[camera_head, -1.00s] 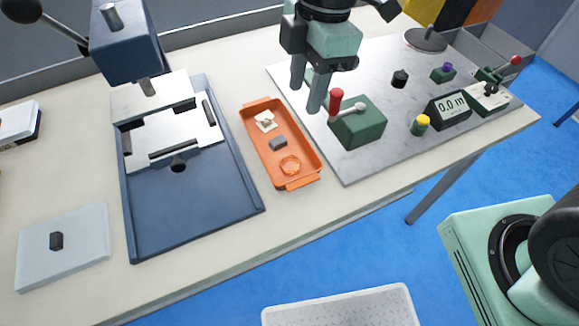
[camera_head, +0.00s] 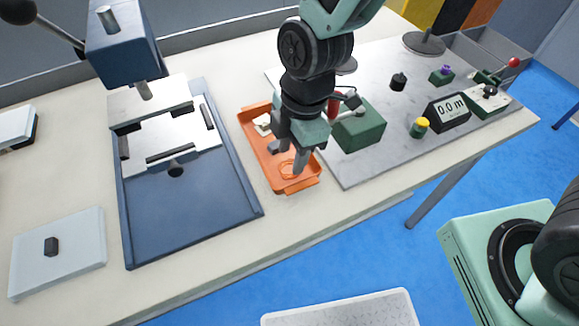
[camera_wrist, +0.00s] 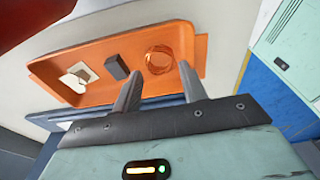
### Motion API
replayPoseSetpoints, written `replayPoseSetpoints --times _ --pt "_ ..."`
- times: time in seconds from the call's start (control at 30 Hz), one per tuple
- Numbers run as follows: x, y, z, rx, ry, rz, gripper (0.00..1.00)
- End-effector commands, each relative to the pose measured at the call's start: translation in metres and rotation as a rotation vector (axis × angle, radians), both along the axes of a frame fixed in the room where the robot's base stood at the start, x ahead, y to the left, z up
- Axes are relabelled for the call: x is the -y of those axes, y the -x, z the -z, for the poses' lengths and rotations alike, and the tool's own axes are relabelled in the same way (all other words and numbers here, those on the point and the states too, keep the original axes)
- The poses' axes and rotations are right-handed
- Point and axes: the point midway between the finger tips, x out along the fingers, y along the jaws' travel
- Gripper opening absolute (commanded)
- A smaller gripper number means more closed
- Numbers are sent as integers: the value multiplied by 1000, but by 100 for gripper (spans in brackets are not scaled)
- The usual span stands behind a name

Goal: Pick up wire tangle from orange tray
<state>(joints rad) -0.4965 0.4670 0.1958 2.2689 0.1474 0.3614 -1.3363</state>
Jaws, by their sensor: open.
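The orange tray (camera_head: 253,124) lies on the table in the head view, partly hidden by my arm. It also shows in the wrist view (camera_wrist: 112,43). The wire tangle (camera_wrist: 159,60) is a thin copper-orange ring at one end of the tray. In the head view the tangle (camera_head: 287,171) is partly covered by a finger. My gripper (camera_head: 287,160) is open and empty over the tray, pointing down. In the wrist view its two fingertips (camera_wrist: 160,72) stand on either side of the tangle's near edge, and I cannot tell the exact height.
A grey block (camera_wrist: 117,67) and a white piece (camera_wrist: 82,73) lie in the tray beside the tangle. A green box (camera_head: 360,132) with a red-handled lever stands close right of my gripper. A blue press base (camera_head: 190,205) lies to the left. The table in front of the tray is clear.

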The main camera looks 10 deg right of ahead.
Motion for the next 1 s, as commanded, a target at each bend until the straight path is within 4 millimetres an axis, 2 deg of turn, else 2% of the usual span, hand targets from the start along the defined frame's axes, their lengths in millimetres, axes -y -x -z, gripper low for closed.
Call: replayPoseSetpoints --times 0.1,0.2,0.47,0.6,0.87,1.0 --pt "-1 2 19 -5 3 -2 42" --pt "-2 2 28 -3 2 -1 42" --pt "-3 2 31 0 1 0 42" --pt "-3 2 31 0 1 0 14" --pt "-3 2 30 0 0 0 14" --pt "-4 1 18 3 -2 -1 14"
